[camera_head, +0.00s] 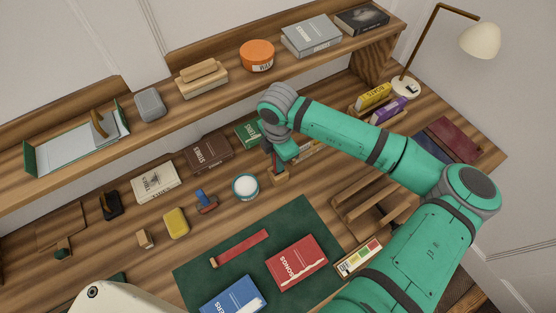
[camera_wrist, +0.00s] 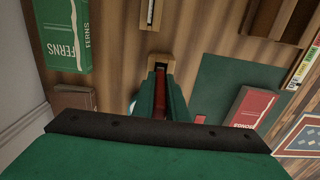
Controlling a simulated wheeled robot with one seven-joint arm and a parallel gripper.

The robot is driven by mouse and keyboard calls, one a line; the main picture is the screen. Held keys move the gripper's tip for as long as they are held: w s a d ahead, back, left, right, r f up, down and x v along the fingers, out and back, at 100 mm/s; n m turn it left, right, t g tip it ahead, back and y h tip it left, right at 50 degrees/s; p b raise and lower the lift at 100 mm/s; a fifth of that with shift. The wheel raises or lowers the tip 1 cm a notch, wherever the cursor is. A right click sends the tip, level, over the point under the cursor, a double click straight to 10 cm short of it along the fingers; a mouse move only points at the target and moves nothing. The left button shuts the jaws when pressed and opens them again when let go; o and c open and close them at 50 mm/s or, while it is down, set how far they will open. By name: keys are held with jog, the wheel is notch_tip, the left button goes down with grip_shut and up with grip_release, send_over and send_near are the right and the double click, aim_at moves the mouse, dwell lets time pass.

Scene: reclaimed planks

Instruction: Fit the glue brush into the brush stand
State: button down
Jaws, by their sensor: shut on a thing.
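My gripper (camera_head: 279,155) is shut on the glue brush, whose red handle (camera_wrist: 160,98) shows between the fingers in the wrist view. The brush stand (camera_head: 279,178) is a small wooden block on the bench, just right of the white-filled bowl. In the wrist view the stand (camera_wrist: 159,57) lies directly beyond the fingertips, with a dark opening facing me. The brush's far end meets the area of this opening. I cannot tell whether it is inside the opening or only above it. The fingers hide part of the brush.
A bowl with white contents (camera_head: 245,187) and a blue stamp-like tool (camera_head: 206,201) stand left of the stand. A green mat (camera_head: 215,279) with red and blue books lies in front. A wooden rack (camera_head: 368,209) is at right. Books line the back under the shelf (camera_head: 215,92).

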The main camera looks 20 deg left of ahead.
jog(key=c, duration=1.8)
grip_release()
jog(key=shift+o, duration=0.2)
jog(key=shift+f, duration=0.1)
notch_tip(320, 180, up, 11)
jog(key=shift+d+f, duration=0.15)
jog(key=shift+w, duration=0.1)
